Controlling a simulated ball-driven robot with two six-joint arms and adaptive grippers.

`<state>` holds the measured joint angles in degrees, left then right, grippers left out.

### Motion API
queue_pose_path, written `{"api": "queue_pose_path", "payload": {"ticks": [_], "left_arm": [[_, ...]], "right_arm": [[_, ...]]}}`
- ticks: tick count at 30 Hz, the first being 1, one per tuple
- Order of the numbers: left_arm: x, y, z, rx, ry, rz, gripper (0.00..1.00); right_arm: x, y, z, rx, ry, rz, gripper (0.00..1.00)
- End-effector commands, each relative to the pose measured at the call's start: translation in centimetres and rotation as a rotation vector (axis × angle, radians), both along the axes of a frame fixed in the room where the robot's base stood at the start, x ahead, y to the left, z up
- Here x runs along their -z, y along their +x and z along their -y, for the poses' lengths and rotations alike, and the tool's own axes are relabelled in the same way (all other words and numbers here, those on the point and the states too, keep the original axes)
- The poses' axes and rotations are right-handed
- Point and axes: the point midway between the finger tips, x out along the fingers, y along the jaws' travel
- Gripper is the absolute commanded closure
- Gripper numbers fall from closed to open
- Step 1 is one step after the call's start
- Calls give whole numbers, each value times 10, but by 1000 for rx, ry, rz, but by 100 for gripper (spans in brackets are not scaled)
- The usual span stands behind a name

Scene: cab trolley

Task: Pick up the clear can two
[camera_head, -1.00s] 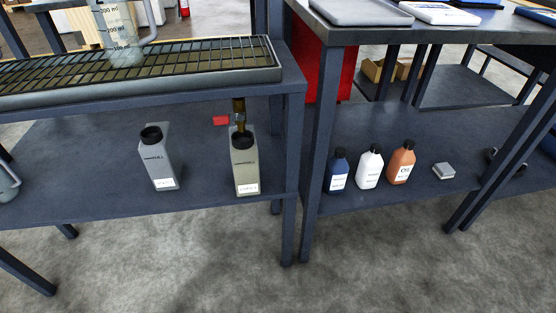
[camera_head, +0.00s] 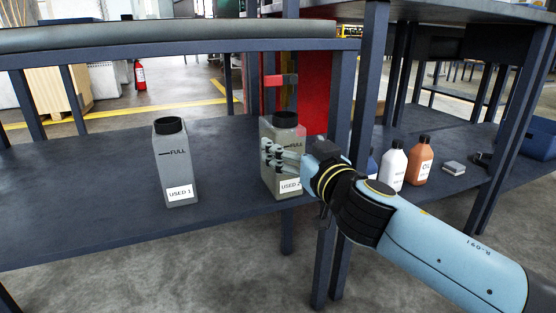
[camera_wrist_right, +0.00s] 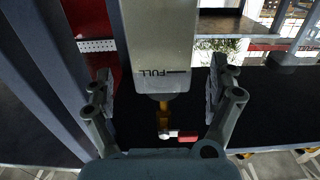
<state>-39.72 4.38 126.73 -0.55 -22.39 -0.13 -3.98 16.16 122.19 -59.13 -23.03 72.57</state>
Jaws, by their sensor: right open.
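The clear can two (camera_head: 283,131) stands upright on the lower shelf, a grey see-through can with a black cap, a FULL mark and a "USED 2" label partly covered by my gripper. My right gripper (camera_head: 270,156) reaches in from the right at the can's front, fingers apart. In the right wrist view, the can (camera_wrist_right: 158,45) appears upside down between the two open fingers of the right gripper (camera_wrist_right: 160,95), with a gap visible on each side. My left gripper is not in view.
A similar can labelled "USED 1" (camera_head: 176,160) stands to the left on the same shelf (camera_head: 90,205). A red-handled valve (camera_head: 281,80) hangs above can two. Table legs, a white bottle (camera_head: 393,165) and an orange bottle (camera_head: 421,160) are at the right.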

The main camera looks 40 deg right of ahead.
Motion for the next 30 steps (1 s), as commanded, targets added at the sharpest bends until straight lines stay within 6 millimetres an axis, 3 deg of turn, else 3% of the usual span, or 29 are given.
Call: {"api": "queue_pose_path", "payload": {"ticks": [15,23,30], "left_arm": [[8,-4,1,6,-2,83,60],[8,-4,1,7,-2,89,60],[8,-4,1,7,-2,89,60]], "right_arm": [[8,62,11,0,1,-4,10],[7,66,12,-1,0,-5,10],[7,66,12,-1,0,-5,37]]}}
